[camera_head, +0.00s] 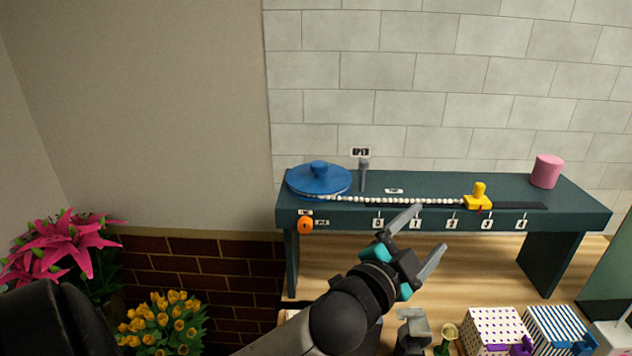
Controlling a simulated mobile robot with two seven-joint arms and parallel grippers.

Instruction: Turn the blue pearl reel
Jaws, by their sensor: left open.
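The blue pearl reel (328,184) is a round disc with a knob on top, at the left end of the dark green bench (430,185). A string of white pearls (415,200) runs right from it to a yellow clamp (478,199) on a dark track. My left gripper (432,228) is open and empty in front of the bench, below and right of the reel, apart from it. A second dark gripper-like part of mine shows at the bottom; its fingers are not clear.
A grey post (364,174) with a sign stands right of the reel. An orange knob (305,224) is on the bench front. A pink cylinder (546,171) stands at the right end. Patterned boxes (493,330) are lower right; flowers (165,322) lower left.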

